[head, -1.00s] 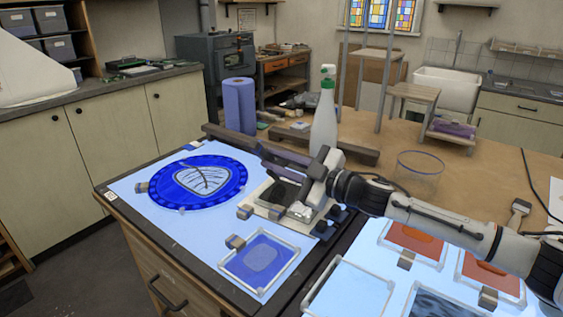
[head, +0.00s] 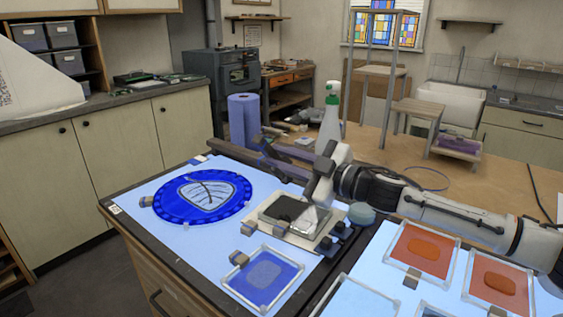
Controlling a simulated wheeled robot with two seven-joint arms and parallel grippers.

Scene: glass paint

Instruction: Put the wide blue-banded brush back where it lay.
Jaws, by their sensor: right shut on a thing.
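My left gripper is out of view.
A green-topped spray bottle (head: 329,122) stands close behind the gripper, beside a blue paper roll (head: 243,122). A round blue glass piece (head: 203,196) lies left, a framed blue pane (head: 263,277) in front.

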